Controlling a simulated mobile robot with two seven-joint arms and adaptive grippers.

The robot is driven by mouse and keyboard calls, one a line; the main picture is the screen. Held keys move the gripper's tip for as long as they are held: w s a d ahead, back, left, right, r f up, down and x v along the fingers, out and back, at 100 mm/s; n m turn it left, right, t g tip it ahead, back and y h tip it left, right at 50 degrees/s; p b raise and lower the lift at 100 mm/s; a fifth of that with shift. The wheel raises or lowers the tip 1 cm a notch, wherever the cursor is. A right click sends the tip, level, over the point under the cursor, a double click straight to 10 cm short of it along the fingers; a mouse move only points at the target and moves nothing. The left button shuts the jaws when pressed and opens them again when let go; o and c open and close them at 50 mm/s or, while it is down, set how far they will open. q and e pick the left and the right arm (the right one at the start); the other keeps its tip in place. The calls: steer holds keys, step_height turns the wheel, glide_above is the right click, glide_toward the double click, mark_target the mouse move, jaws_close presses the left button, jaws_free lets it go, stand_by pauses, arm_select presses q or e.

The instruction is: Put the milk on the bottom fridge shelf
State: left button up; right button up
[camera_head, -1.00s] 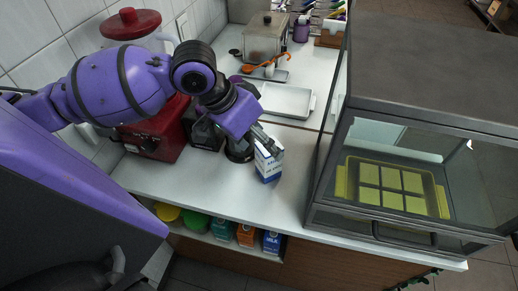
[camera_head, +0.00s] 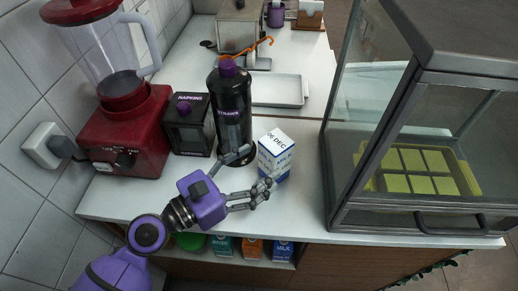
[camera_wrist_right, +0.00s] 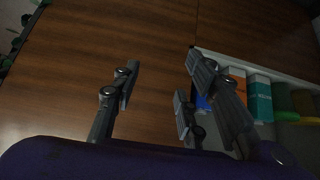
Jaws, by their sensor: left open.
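The milk (camera_head: 275,157), a white and blue carton, stands upright on the white counter. My left gripper (camera_head: 258,168) is open and empty, its fingers spread just left and in front of the carton; I cannot tell if they touch it. A low shelf under the counter's front edge (camera_head: 226,261) holds a blue carton marked MILK (camera_head: 284,251) and other cartons. I cannot tell from here whether it belongs to a fridge. My right gripper (camera_wrist_right: 163,75) is open and empty in the right wrist view, before a brown wood panel, and is outside the head view.
A black bottle (camera_head: 231,110) stands close behind the left gripper. A napkin box (camera_head: 188,135) and red blender (camera_head: 125,130) are further left. A glass case (camera_head: 345,215) with a yellow tray (camera_head: 468,178) stands right of the milk. A metal tray (camera_head: 277,91) lies behind.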

mark_target(267, 156)
arm_select(q)
steer(key=shift+w+a+f+n+t, duration=0.1)
steer(key=shift+a+n+t, duration=0.2)
steer(key=shift+n, duration=0.2)
steer(key=shift+w+d, duration=0.1)
steer(key=shift+w, duration=0.1)
steer(key=x, duration=0.3)
steer(key=shift+d+p, duration=0.1)
steer(key=shift+p, duration=0.3)
steer(key=x, duration=0.3)
steer(key=shift+w+f, duration=0.2)
steer(key=shift+w, duration=0.1)
steer(key=shift+w+d+f, duration=0.1)
steer(key=shift+w+d, duration=0.05)
steer(key=shift+w, duration=0.1)
arm_select(e)
steer(key=shift+s+r, duration=0.15)
steer(key=shift+r, duration=0.3)
arm_select(q)
steer(key=shift+c, duration=0.5)
